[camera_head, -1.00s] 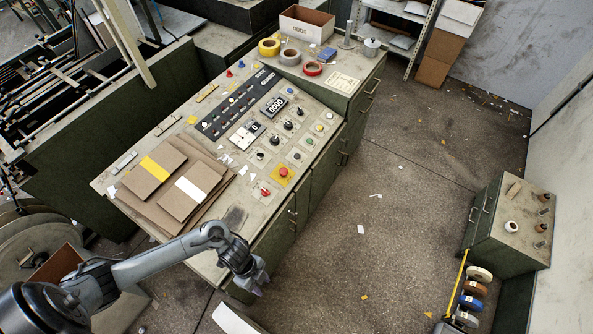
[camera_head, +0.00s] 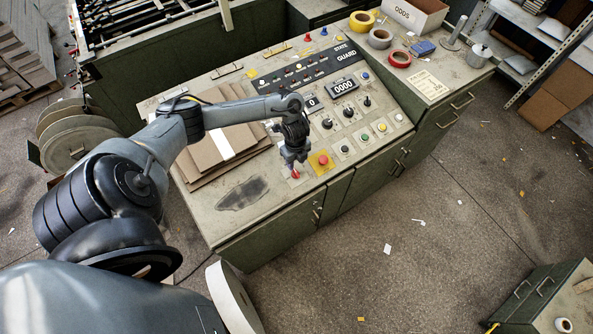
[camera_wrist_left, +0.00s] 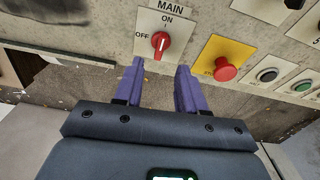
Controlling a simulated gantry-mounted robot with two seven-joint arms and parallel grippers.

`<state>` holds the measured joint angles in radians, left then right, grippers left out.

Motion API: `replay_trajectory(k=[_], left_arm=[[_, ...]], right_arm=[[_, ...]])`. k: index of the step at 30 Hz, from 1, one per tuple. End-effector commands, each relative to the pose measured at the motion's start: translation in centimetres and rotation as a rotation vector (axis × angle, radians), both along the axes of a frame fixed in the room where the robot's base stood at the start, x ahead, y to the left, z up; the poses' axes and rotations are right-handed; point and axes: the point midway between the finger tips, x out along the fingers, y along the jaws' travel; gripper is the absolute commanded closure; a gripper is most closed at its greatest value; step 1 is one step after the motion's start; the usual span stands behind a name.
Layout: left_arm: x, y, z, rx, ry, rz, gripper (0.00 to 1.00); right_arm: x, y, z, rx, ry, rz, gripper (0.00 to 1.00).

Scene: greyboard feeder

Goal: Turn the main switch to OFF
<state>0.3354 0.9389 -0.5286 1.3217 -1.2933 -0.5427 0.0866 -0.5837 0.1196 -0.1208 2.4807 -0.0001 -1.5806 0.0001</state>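The main switch is a red rotary knob (camera_wrist_left: 160,42) on a white plate marked MAIN, ON and OFF in the left wrist view. Its pointer is up toward ON; OFF is printed to its left. In the head view the knob (camera_head: 295,174) shows small at the console's front edge, partly hidden by my gripper. My left gripper (camera_wrist_left: 160,72) is open, its two purple fingers apart below the knob, with nothing between them. In the head view the left gripper (camera_head: 296,160) hangs just over the switch area. My right gripper is not in view.
A red mushroom button (camera_wrist_left: 225,70) on a yellow plate sits just right of the switch. More buttons and black knobs (camera_head: 327,124) line the sloped console. Cardboard sheets (camera_head: 220,148) lie on the console left of my gripper. Open floor (camera_head: 400,230) lies in front.

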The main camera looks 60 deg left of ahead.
Motion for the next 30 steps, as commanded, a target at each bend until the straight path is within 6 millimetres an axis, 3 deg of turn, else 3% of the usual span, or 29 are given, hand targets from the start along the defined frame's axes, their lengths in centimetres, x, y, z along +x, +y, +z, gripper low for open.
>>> replay_trajectory(k=[6,12,27,30], left_arm=[[-0.1,-0.1,-3.8,-0.002,0.003,0.002,0.6],[0.0,-0.1,-6.2,-0.001,0.001,0.001,0.6],[0.0,-0.1,-7.3,0.0,0.0,-0.002,0.6],[0.0,-0.1,-7.3,0.0,0.0,-0.001,0.75]], right_arm=[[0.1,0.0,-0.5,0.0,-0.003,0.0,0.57],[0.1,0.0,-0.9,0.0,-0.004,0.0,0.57],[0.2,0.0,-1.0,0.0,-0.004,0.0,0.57],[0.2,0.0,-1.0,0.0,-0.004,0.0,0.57]])
